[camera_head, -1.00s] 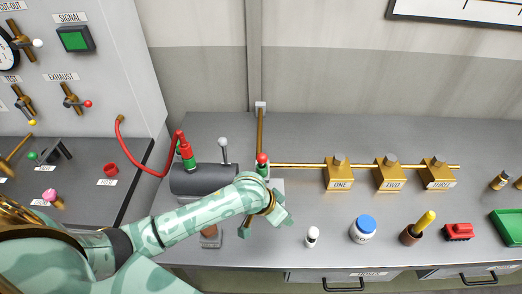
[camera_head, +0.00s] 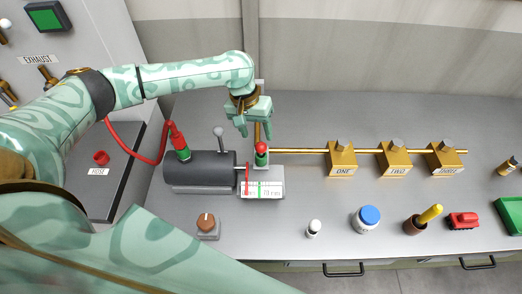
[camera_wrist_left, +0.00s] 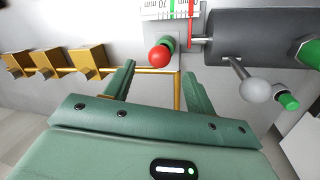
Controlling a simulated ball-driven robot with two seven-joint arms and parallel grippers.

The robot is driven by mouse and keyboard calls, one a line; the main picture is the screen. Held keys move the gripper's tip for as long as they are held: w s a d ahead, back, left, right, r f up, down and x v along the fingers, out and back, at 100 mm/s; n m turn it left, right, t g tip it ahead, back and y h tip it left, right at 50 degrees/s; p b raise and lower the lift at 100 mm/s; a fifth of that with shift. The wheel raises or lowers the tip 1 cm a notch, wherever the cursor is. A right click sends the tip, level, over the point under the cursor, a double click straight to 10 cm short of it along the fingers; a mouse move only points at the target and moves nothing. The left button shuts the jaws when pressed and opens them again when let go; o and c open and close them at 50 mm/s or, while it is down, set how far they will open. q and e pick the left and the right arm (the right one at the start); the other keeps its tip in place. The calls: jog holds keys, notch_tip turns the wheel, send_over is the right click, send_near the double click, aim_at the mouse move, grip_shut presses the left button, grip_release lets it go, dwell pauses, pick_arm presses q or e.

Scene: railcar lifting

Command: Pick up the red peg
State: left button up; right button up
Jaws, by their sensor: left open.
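My left gripper (camera_head: 254,131) is open and empty, just behind and above the peg. In the left wrist view its two fingers (camera_wrist_left: 158,72) are spread apart, and the red top appears between their tip lines, with no visible contact. My right gripper is not in view.
A dark cylinder (camera_head: 200,167) with an upright lever (camera_head: 219,133) and a red hose (camera_head: 145,156) stands left of the peg. A scale plate (camera_head: 262,190) lies in front. Brass valve blocks (camera_head: 341,160) line the pipe to the right. A white-and-blue jar (camera_head: 366,220) stands nearer the front.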

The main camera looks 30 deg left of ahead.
aim_at(260, 143)
pick_arm(q)
jog(key=b+x, duration=0.1)
jog(key=x, duration=0.6)
jog(key=shift+r, duration=0.1)
jog(key=c, duration=1.1)
